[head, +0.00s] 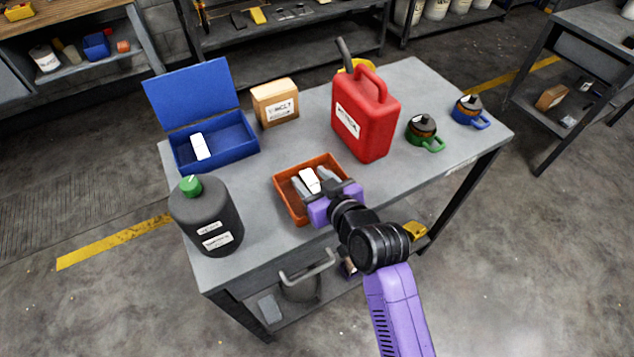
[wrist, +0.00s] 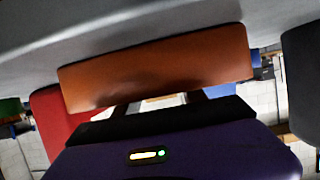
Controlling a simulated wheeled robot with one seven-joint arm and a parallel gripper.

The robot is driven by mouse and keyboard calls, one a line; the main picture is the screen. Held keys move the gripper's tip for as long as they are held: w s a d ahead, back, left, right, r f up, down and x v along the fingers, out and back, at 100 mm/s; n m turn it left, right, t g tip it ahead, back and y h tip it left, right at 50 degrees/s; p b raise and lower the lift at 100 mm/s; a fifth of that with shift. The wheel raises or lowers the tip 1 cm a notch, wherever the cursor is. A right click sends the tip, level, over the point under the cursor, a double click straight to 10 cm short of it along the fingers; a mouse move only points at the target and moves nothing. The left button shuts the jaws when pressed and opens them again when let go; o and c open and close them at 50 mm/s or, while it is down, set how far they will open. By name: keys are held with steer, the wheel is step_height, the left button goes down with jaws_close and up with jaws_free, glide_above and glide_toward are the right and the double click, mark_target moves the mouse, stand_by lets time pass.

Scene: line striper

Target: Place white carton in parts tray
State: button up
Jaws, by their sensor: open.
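The orange-red parts tray (head: 281,200) sits near the front of the grey workbench. A small white carton (head: 310,179) is inside the tray, between the fingers of my gripper (head: 313,183). The fingers are open and reach over the tray's front wall; whether they touch the carton I cannot tell. In the wrist view the tray's orange wall (wrist: 155,68) fills the middle and hides the carton. Another white block (head: 200,146) lies in the open blue box (head: 228,140) at left.
A dark bottle with a green cap (head: 208,220) stands left of the tray. A red canister (head: 367,120) stands behind it to the right, a cardboard box (head: 275,102) behind. Green-handled (head: 423,128) and blue-handled (head: 469,110) containers stand at right. The front-right benchtop is clear.

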steer(key=v, duration=1.2)
steer(key=shift+b, duration=0.45)
steer(key=shift+r, duration=0.1)
steer(key=s+d+f+m+t+h, duration=0.2)
steer(key=s+d+f+m+h, duration=0.3)
steer(key=s+d, duration=0.85)
steer(key=s+d+r+m+h, duration=0.1)
steer(key=s+d+r, duration=0.2)
steer(key=s, duration=0.6)
steer(key=s+d+r+t+h, duration=0.1)
steer(key=s+d+r, duration=0.1)
steer(key=s, duration=0.7)
steer(key=shift+d+r+m+t, duration=0.3)
steer(key=shift+d+r+m, duration=0.1)
steer(key=shift+r, duration=0.25)
steer(key=shift+s, duration=0.1)
